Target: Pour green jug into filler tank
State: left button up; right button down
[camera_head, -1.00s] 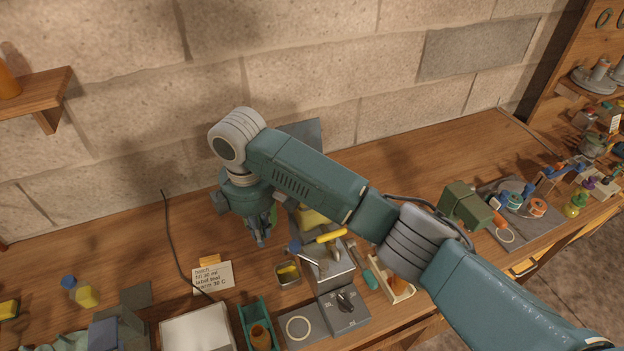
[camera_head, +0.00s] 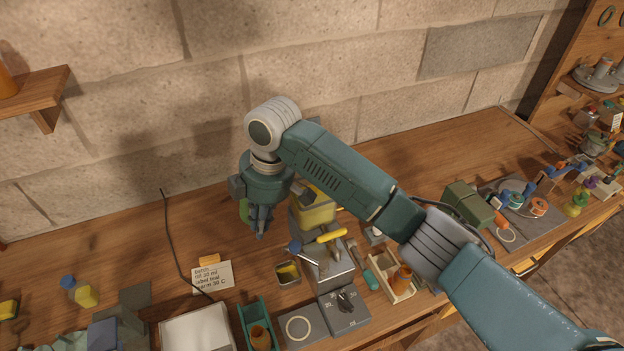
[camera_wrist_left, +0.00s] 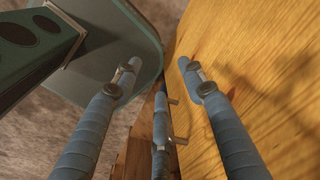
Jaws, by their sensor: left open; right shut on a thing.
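My right gripper (camera_head: 259,224) hangs fingers-down above the bench and is shut on the green jug (camera_head: 244,210). Only a green sliver of the jug shows left of the fingers; the gripper hides the rest. Just to the right stands what looks like the filler tank (camera_head: 317,211), a grey-bodied container with yellow at its top, partly behind my right arm. The gripper and jug are beside it, apart from its opening in this view. My left gripper (camera_wrist_left: 160,74) is open and empty in the left wrist view, next to a wooden surface (camera_wrist_left: 255,70).
A yellow-handled tool (camera_head: 331,236) and a small tin (camera_head: 288,273) are in front of the tank. A wooden tray (camera_head: 405,291) with an orange bottle stands to the right. A note card (camera_head: 212,278) lies at left. A stone wall rises behind the bench.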

jog(key=shift+d+r+y, duration=0.15)
jog(key=shift+r+y, duration=0.25)
jog(key=shift+r, duration=0.2)
jog(key=shift+d+r+y, duration=0.15)
jog(key=shift+r+y, duration=0.25)
jog(key=shift+r, duration=0.2)
jog(key=shift+w+d+r+y, duration=0.15)
jog(key=shift+d+r+y, duration=0.1)
jog(key=shift+r+y, duration=0.25)
jog(key=shift+r, duration=0.15)
jog(key=shift+r, duration=0.25)
jog(key=shift+d+r+g+y, duration=0.1)
jog(key=shift+r+g+y, duration=0.2)
jog(key=shift+r+y, duration=0.25)
jog(key=shift+w+d+r+y, duration=0.15)
jog(key=shift+d+r+y, duration=0.1)
jog(key=shift+d+r, duration=0.15)
